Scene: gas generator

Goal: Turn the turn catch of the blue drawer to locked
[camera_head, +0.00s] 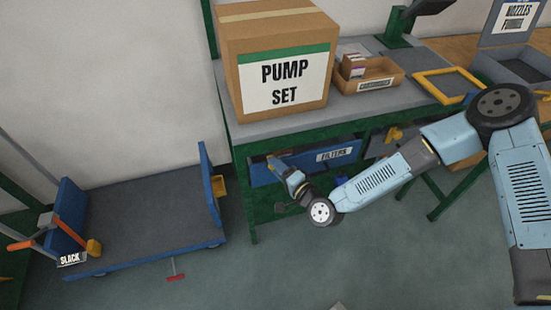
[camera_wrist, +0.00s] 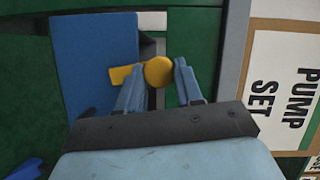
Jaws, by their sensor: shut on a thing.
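The blue drawer (camera_head: 292,166) sits under the front edge of the workbench, and its front also shows in the wrist view (camera_wrist: 90,50). The yellow turn catch has a round knob (camera_wrist: 158,71) and a short arm (camera_wrist: 120,75). The arm points left in the wrist view and overlaps the edge of the drawer front. My gripper (camera_wrist: 162,68) has one finger on each side of the knob and is shut on it. In the head view my gripper (camera_head: 281,170) is at the left end of the drawer, and the catch there is mostly hidden.
A PUMP SET carton (camera_head: 285,40) and an open cardboard tray (camera_head: 375,75) stand on the workbench (camera_head: 240,130). Another yellow catch (camera_head: 393,134) is farther right under the bench. A blue trolley (camera_head: 140,215) stands at left. The floor in front is mostly clear.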

